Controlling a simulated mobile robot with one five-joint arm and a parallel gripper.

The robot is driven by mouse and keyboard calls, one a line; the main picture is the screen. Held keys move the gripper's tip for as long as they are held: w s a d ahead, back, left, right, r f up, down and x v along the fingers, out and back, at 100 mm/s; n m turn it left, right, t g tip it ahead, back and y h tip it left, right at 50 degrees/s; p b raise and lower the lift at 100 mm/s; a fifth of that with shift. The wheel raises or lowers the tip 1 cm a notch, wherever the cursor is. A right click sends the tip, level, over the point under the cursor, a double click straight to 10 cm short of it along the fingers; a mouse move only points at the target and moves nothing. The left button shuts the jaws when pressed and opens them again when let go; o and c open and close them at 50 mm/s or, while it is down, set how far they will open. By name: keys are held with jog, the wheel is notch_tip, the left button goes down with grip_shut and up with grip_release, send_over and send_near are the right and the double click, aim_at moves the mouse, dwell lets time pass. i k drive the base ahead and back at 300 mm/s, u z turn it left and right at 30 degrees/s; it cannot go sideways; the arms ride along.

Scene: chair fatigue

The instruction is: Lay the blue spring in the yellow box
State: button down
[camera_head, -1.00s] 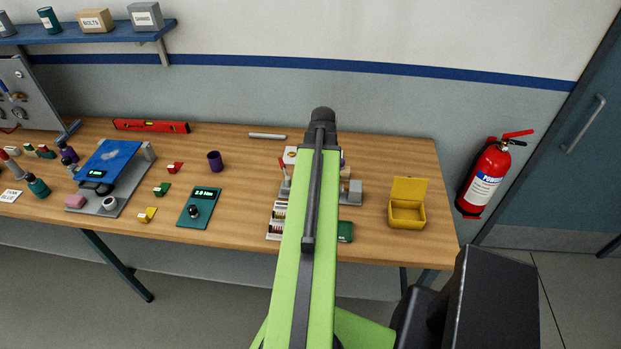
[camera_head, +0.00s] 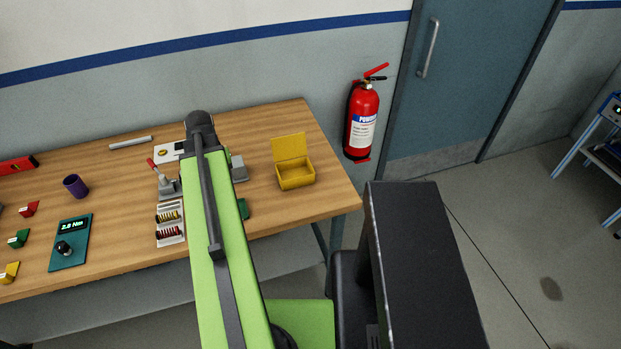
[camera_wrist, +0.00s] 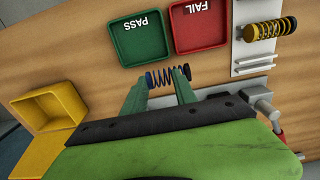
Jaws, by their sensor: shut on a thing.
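The blue spring (camera_wrist: 167,77) is between the fingertips of my gripper (camera_wrist: 168,80) in the wrist view. My gripper is shut on it and holds it crosswise, seemingly above the table. The yellow box (camera_head: 296,177) stands on the right part of the table with its lid open. It also shows in the wrist view (camera_wrist: 52,105), to the left of my gripper and apart from it. In the head view my arm hides the gripper and the spring.
A green PASS tray (camera_wrist: 138,40) and a red FAIL tray (camera_wrist: 198,25) lie close by in the wrist view. A white rack (camera_head: 171,224) holds other springs. Bare table lies around the yellow box.

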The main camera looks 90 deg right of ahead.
aim_at(300, 180)
jog(key=u, duration=0.05)
jog(key=k, duration=0.85)
jog(key=z, duration=0.55)
jog(key=k, duration=0.45)
jog(key=z, duration=0.1)
jog(key=i, duration=0.7)
jog(key=u, duration=0.05)
